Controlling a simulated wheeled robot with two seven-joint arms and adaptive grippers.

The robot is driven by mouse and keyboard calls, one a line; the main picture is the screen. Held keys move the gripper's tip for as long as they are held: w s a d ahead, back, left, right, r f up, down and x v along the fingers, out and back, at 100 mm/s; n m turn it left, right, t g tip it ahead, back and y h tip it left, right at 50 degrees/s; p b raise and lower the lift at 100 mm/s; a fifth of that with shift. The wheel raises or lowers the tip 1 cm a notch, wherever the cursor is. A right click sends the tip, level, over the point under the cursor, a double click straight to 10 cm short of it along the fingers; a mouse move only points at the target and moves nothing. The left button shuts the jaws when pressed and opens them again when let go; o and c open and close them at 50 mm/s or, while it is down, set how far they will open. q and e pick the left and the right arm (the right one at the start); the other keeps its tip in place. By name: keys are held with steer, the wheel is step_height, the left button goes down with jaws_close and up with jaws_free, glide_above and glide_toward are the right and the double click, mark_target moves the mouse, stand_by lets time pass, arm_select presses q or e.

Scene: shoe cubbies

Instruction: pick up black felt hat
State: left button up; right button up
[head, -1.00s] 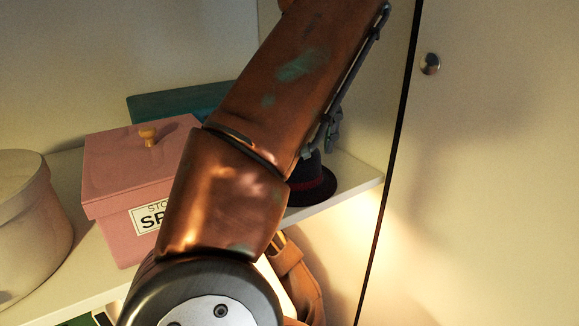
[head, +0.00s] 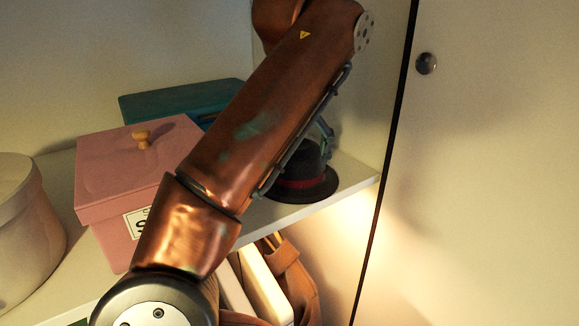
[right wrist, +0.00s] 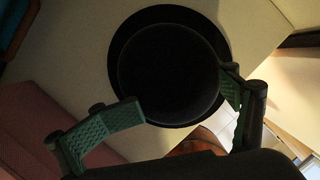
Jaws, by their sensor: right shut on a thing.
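The black felt hat (head: 312,186) with a dark red band sits on the right part of the shelf in the head view, its crown partly behind my arm. In the right wrist view the hat (right wrist: 168,70) is seen from above, with its round crown and brim. My right gripper (right wrist: 184,93) has one green ridged finger on each side of the crown and is shut on it. In the head view only a bit of a green finger shows beside the crown. The brim appears to rest on the shelf. My left gripper is not in view.
A pink lidded box (head: 105,165) and a round cream box (head: 22,225) stand left on the shelf (head: 352,172). A teal box (head: 170,103) lies behind. A brown bag (head: 290,280) is below. A cabinet door (head: 480,180) with a knob is close on the right.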

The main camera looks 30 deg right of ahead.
steer(key=shift+s, duration=0.1)
steer(key=c, duration=0.3)
steer(key=shift+f, duration=0.2)
steer(key=c, duration=0.6)
steer(key=shift+r, duration=0.1)
